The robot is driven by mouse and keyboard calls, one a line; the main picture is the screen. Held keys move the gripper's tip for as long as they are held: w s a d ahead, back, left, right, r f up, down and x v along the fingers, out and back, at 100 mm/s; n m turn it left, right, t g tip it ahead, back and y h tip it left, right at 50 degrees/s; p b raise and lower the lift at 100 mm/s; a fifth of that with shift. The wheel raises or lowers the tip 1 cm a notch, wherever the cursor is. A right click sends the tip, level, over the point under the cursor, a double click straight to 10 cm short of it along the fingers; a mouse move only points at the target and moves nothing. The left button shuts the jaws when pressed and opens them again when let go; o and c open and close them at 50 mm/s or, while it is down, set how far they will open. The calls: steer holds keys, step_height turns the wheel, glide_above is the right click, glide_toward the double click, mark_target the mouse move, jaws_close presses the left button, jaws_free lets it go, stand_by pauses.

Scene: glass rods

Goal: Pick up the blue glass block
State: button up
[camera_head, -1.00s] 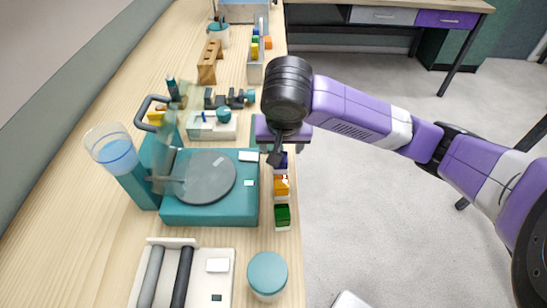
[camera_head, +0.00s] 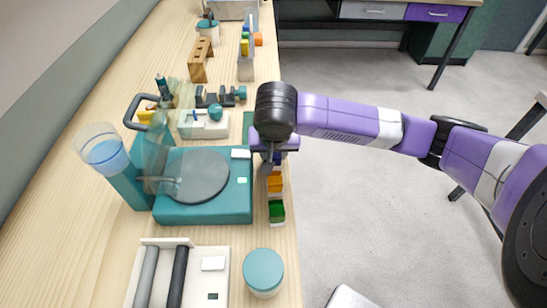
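My gripper (camera_head: 268,162) points down over the far end of a narrow rack at the bench's right edge. A dark blue block (camera_head: 279,158) shows only as a small patch beside and below my gripper, which hides most of it. I cannot tell whether the fingers touch it or are open or shut. An orange block (camera_head: 275,182) and a green block (camera_head: 277,211) sit nearer in the same row, close to the gripper.
A teal machine with a round grey plate (camera_head: 197,178) stands just left of the row. A jar with a teal lid (camera_head: 263,272) and a white roller unit (camera_head: 222,292) are nearer. Another rack (camera_head: 245,62) stands farther back. Floor lies open to the right.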

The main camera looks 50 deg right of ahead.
jaws_close()
steer(key=shift+r, duration=0.1)
step_height(320, 180, up, 20)
steer(key=p, duration=0.3)
jaws_free()
steer(key=c, duration=0.5)
